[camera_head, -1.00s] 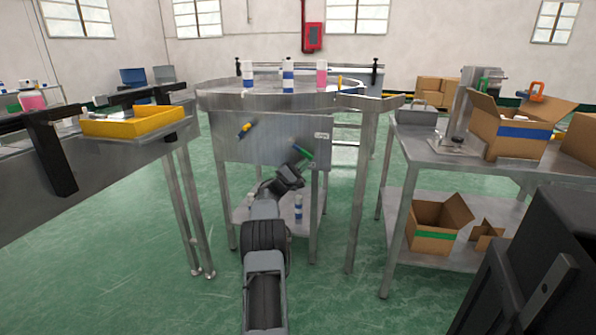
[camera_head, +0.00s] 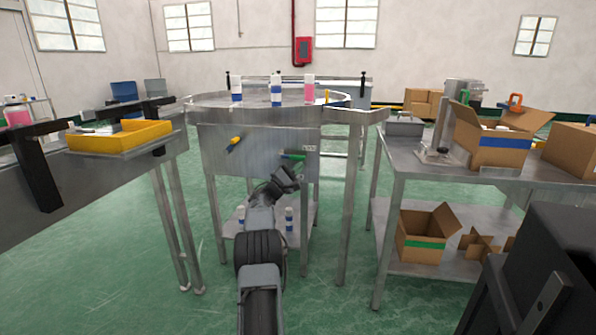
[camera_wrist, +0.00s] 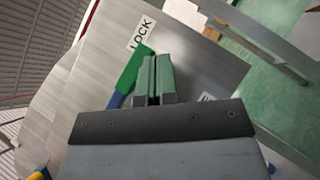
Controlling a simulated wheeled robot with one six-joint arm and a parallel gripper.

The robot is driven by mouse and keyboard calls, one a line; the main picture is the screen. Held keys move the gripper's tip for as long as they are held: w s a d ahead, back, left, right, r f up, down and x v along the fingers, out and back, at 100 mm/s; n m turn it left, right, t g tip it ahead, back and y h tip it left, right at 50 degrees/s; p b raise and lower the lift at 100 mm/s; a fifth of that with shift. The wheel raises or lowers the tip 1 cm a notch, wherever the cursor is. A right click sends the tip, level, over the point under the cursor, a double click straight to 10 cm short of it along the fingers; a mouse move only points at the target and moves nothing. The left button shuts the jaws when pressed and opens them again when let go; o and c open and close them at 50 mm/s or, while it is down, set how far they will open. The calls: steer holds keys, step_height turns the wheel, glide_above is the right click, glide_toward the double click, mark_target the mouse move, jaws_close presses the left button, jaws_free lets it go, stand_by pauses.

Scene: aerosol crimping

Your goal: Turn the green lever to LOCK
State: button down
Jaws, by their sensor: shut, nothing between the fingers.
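The green lever (camera_head: 293,156) is on the front panel of the round metal table. It lies nearly level, its free end toward the right by a small white label (camera_head: 309,148). In the wrist view the green lever (camera_wrist: 127,74) has a blue part at its lower end, and its tip is close to the LOCK label (camera_wrist: 141,32). My gripper (camera_head: 294,170) is just below the lever. In the wrist view my gripper (camera_wrist: 154,72) is shut and empty, with its fingers right beside the lever; I cannot tell whether they touch.
A yellow-handled lever (camera_head: 233,144) is on the same panel to the left. Several bottles, including a pink one (camera_head: 309,90), stand on the round table. A second label (camera_wrist: 206,97) is partly hidden by my gripper. A metal table (camera_head: 400,160) stands to the right.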

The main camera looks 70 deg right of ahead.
stand_by(0.6)
steer(key=s+a+f+b, duration=0.1)
steer(key=a+f, duration=0.6)
steer(key=f, duration=0.4)
steer(key=shift+s, duration=0.25)
stand_by(0.7)
